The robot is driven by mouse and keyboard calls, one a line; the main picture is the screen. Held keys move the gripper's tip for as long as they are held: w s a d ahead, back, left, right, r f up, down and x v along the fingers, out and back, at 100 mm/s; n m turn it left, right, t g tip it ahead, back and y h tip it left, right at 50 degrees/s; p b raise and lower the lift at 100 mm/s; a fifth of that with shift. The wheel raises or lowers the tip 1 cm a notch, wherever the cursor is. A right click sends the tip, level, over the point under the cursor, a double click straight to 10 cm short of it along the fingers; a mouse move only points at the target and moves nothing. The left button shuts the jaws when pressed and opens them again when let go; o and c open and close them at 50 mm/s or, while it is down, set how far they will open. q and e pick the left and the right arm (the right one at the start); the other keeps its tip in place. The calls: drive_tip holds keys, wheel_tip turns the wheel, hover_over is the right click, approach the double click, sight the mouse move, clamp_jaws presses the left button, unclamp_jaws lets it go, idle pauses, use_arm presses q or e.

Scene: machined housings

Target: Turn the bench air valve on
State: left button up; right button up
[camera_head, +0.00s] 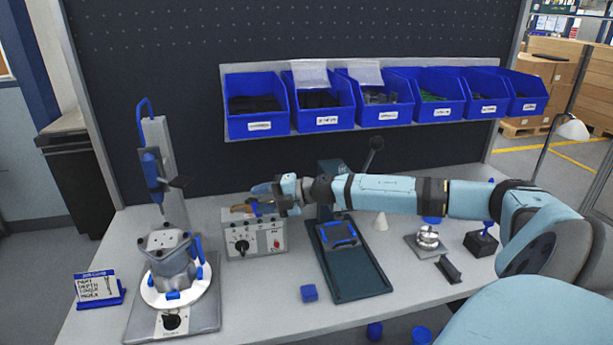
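My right gripper (262,198) reaches in from the right and is over the top of a grey control box (256,238). The box has a black knob (242,246) and a red button (277,243) on its front. A small brown part (240,208) sits at the top of the box, just left of the gripper's blue fingertips. I cannot tell whether the fingers touch it or are open or shut. No part is clearly marked as the air valve, and the hand may hide some of it. My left gripper is not in view.
A machined housing (170,258) stands on a white turntable at left, beside a blue-handled tool (151,168). Blue bins (259,126) hang behind. The front left-centre bench is clear.

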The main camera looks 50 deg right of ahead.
drive_tip(key=s+d+p, duration=0.2)
drive_tip(key=s+p, duration=0.1)
drive_tip(key=s, duration=0.3)
drive_tip(key=s+d+f+p, duration=0.1)
drive_tip(key=s+d+p, duration=0.2)
drive_tip(key=s, duration=0.3)
drive_tip(key=shift+s+p, duration=0.25)
drive_tip(key=shift+p, duration=0.35)
idle(0.9)
